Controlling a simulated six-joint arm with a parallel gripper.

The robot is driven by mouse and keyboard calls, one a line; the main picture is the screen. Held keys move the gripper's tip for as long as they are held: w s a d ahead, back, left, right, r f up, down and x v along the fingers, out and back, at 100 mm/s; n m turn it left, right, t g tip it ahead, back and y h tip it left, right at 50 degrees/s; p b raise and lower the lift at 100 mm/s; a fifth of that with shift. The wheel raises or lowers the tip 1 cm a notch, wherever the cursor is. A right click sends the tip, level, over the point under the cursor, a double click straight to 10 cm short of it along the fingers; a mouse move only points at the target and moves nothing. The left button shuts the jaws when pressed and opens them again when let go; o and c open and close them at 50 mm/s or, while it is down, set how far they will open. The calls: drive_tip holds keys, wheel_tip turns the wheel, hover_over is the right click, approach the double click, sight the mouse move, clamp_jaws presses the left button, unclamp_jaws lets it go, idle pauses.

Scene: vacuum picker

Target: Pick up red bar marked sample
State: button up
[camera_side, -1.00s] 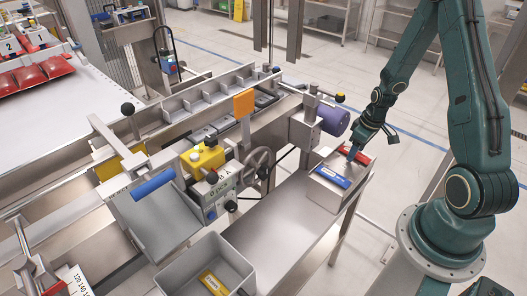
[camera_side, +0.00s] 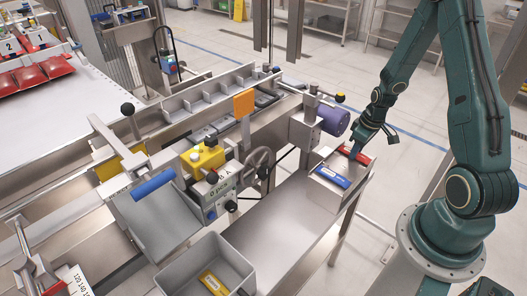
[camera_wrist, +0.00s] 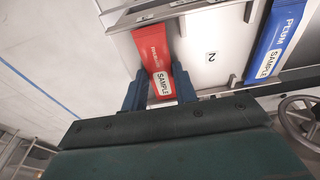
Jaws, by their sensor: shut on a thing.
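The red bar (camera_wrist: 152,48) has a white label reading SAMPLE and lies in the wrist view between the two blue fingers of my gripper (camera_wrist: 150,92). The fingers are shut on its near end. The rest of the bar is hidden there by the gripper. I cannot tell whether the bar touches the bin floor.
A yellow bar (camera_side: 213,284) lies in a grey tray (camera_side: 236,250). A purple cylinder (camera_side: 333,121) and a handwheel (camera_side: 259,165) stand nearby. The bench top (camera_side: 275,225) is clear.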

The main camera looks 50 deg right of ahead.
drive_tip(key=shift+r, duration=0.15)
wheel_tip(320, 180, up, 20)
idle(0.8)
idle(0.5)
